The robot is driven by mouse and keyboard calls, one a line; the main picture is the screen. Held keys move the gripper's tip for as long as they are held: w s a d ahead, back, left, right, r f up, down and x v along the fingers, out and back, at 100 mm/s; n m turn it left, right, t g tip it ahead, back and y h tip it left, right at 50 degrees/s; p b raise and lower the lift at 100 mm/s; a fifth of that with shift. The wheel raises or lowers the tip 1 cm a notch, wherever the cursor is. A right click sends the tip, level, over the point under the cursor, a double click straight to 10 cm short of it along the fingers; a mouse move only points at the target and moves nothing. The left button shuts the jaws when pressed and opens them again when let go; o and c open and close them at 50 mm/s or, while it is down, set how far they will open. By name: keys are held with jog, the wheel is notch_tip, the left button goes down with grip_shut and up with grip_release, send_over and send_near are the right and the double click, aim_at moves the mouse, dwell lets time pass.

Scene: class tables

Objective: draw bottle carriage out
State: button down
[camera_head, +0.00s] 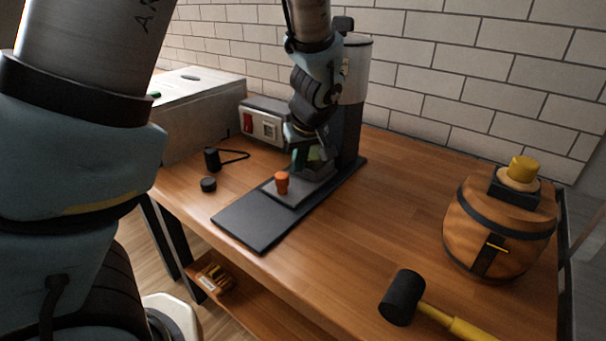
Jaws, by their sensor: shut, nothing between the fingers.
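A dark bench machine stands on a long flat black base plate (249,222), with a black column (347,135) and a pale cylindrical vessel (356,70) at its far end. A grey carriage (300,197) sits on the plate near the column. An orange knob (281,182) stands up at the carriage's near end. My gripper (302,150) is shut and empty, pointing down just behind the knob and over the carriage. Something green shows by its fingertips; I cannot tell what it is. My gripper and arm partly hide the column and the carriage's far part. Contact with the carriage cannot be told.
A grey box (190,95) and a small control unit with a red switch (262,122) stand behind left. A black round cap (208,184) and a black corded piece (212,158) lie left. A wooden barrel (490,225) and a mallet (402,298) are right. The plate's near end is bare.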

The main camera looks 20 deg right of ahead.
dwell(0.7)
jog(key=shift+s+a, duration=0.4)
jog(key=shift+a, duration=0.3)
jog(key=shift+s+a+b, duration=0.1)
jog(key=shift+a+b, duration=0.1)
jog(key=shift+b, duration=0.1)
